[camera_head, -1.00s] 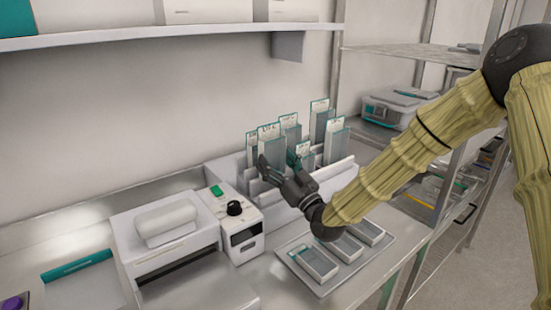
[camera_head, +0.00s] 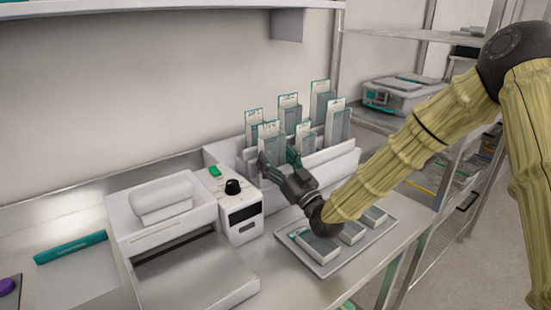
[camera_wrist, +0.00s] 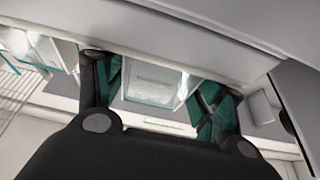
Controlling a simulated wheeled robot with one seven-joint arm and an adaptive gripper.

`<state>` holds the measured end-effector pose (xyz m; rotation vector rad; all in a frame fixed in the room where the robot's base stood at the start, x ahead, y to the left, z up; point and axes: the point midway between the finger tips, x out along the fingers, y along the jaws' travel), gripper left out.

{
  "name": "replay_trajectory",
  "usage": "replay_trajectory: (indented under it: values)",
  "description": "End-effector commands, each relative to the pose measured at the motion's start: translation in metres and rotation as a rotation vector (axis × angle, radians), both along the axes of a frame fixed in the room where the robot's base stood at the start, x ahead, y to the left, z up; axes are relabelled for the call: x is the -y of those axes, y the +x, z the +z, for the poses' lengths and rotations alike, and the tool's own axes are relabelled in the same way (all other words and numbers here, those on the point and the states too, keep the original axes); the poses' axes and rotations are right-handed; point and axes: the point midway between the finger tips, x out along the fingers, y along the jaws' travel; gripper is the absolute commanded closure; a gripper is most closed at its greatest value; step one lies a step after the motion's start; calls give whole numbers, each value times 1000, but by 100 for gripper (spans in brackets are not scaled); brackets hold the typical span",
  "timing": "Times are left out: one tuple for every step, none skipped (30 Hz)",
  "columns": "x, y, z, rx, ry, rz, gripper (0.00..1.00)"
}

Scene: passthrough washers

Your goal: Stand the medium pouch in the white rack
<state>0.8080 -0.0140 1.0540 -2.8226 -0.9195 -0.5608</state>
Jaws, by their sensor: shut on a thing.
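My gripper (camera_head: 270,160) is shut on a grey pouch with a white, teal-edged top (camera_head: 268,143), held upright at the front left of the white rack (camera_head: 335,163). In the wrist view the held pouch (camera_wrist: 152,82) shows between the two teal-padded fingers of my gripper (camera_wrist: 160,95). My gripper hides the pouch's lower end, so I cannot tell whether it rests in a slot. Several similar pouches stand in the rack, among them a tall one (camera_head: 321,100) at the back and one at the right (camera_head: 337,122).
A tray (camera_head: 322,268) with several pale open boxes lies in front of the rack, partly under my wrist. Wire shelving stands right.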

Motion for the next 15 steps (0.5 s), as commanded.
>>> replay_trajectory:
  values:
    - [0, 0, -1, 0, 0, 0, 43]
    - [0, 0, -1, 0, 0, 0, 43]
    - [0, 0, -1, 0, 0, 0, 43]
    - [0, 0, -1, 0, 0, 0, 43]
    - [0, 0, -1, 0, 0, 0, 43]
    - [0, 0, -1, 0, 0, 0, 43]
    - [0, 0, -1, 0, 0, 0, 43]
    - [0, 0, -1, 0, 0, 0, 43]
    - [0, 0, -1, 0, 0, 0, 29]
    - [0, 0, -1, 0, 0, 0, 24]
    - [0, 0, -1, 0, 0, 0, 18]
    - [0, 0, -1, 0, 0, 0, 11]
    - [0, 0, -1, 0, 0, 0, 6]
    - [0, 0, -1, 1, 1, 0, 6]
    - [0, 0, -1, 0, 0, 0, 6]
